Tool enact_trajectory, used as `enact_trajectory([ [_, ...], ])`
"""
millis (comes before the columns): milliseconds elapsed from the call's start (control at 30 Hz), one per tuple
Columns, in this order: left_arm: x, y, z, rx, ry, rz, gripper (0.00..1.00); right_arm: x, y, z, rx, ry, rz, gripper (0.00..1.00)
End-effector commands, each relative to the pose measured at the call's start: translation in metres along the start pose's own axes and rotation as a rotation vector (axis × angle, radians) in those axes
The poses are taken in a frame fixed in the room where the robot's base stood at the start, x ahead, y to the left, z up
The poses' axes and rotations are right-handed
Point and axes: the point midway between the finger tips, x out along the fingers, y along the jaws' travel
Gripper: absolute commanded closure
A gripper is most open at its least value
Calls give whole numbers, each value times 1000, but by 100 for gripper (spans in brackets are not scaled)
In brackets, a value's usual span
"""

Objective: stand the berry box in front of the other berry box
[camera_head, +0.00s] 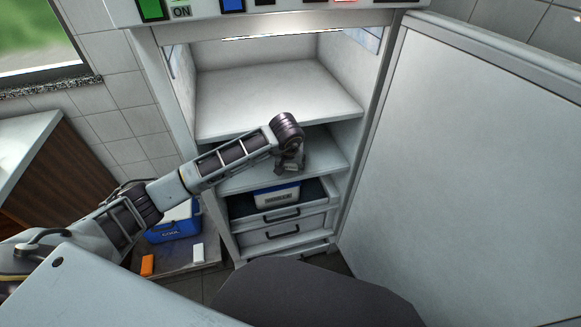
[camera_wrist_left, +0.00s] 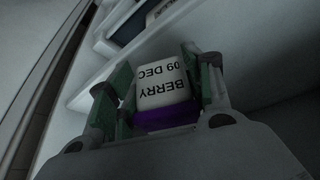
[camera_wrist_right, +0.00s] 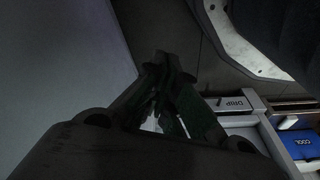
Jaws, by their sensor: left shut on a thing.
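In the left wrist view a white berry box (camera_wrist_left: 162,88) with a purple lower part sits between the fingers of my left gripper (camera_wrist_left: 160,85). Its label reads BERRY 09 DEC and appears upside down. My left gripper (camera_head: 289,162) is shut on this box, inside the cabinet at the middle shelf (camera_head: 240,178); the gripper hides the box in the head view. I cannot make out the other berry box in any view. My right gripper (camera_wrist_right: 168,75) is shut and empty, in the right wrist view only.
A blue and white box (camera_head: 277,196) sits in the open drawer below the shelf. A blue COOL box (camera_head: 174,225), an orange block (camera_head: 147,265) and a white block (camera_head: 198,252) stand at lower left. The upper shelf (camera_head: 270,95) is bare. The open door (camera_head: 470,170) bounds the right.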

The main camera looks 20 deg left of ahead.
Motion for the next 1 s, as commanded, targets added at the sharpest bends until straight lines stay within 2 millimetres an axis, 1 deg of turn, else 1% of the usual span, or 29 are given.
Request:
enact_trajectory([
  [33,2,0,-4,-1,1,1,82,-1,0,-1,0,-1,-1,100],
  [100,8,0,1,0,-1,0,82,-2,-1,0,0,-6,-2,100],
  [300,14,0,3,0,1,0,82,-9,-2,-1,-1,-8,-4,100],
  [467,14,0,3,1,2,0,82,-11,-3,0,-1,-10,-6,100],
  [767,16,0,4,0,2,0,82,-8,-4,4,-1,-19,-7,100],
  [933,17,0,4,0,1,0,82,-10,-5,4,-1,-21,-8,100],
  [967,17,0,5,0,0,-1,45,-12,-5,4,-1,-20,-8,100],
  [1000,17,0,5,0,-1,-1,40,-12,-5,4,-1,-19,-9,100],
])
